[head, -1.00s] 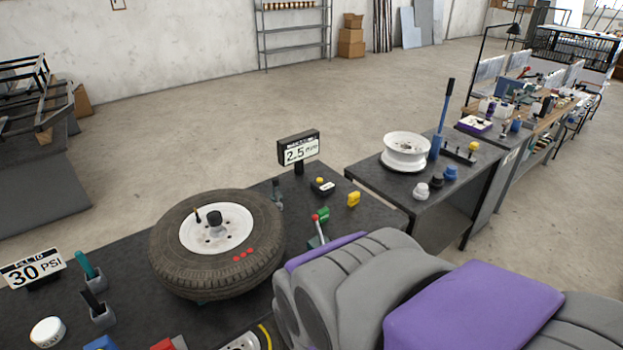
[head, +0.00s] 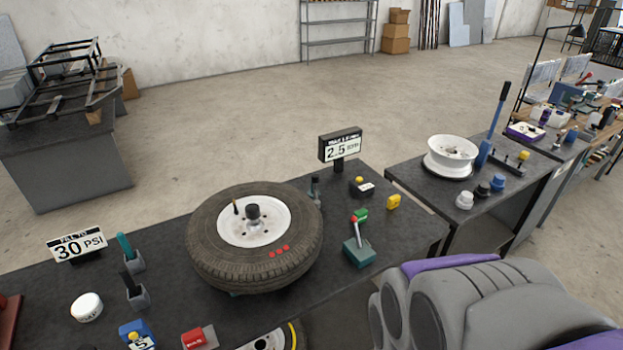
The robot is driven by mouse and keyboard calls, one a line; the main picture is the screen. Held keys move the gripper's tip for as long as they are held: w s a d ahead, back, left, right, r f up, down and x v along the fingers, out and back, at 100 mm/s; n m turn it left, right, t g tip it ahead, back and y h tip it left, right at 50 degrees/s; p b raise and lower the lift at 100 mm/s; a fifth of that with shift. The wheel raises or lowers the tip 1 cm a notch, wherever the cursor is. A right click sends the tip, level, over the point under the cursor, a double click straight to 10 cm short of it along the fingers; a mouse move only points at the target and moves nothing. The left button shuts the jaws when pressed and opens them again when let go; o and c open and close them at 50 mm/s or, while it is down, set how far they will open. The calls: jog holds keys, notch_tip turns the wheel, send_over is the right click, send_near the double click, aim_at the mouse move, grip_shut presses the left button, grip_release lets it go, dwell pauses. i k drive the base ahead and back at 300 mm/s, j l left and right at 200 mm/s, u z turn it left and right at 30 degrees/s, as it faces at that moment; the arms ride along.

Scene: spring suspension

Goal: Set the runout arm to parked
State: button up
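No part is labelled as the runout arm, so I cannot tell for certain which one it is. A teal base with a tilted silver lever (head: 359,249) stands on the dark bench right of the tire; red and green parts show at the lever's top. A tire on a white rim (head: 255,237) lies flat on the bench, with a dark hub and three red dots on its sidewall. A small black block with a yellow button (head: 361,187) sits behind the lever. My gripper is not in view; only grey and purple parts of my arm show at the lower right.
A sign reading 2.5 (head: 340,148) stands behind the tire, and a 30 PSI sign (head: 77,246) at the left. A second bench holds a white rim (head: 450,155) and a blue lever (head: 494,126). Open floor lies behind.

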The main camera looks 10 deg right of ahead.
aim_at(314, 177)
jog(key=i+l+u, duration=0.4)
jog(key=i+l, duration=0.5)
jog(key=i, duration=0.05)
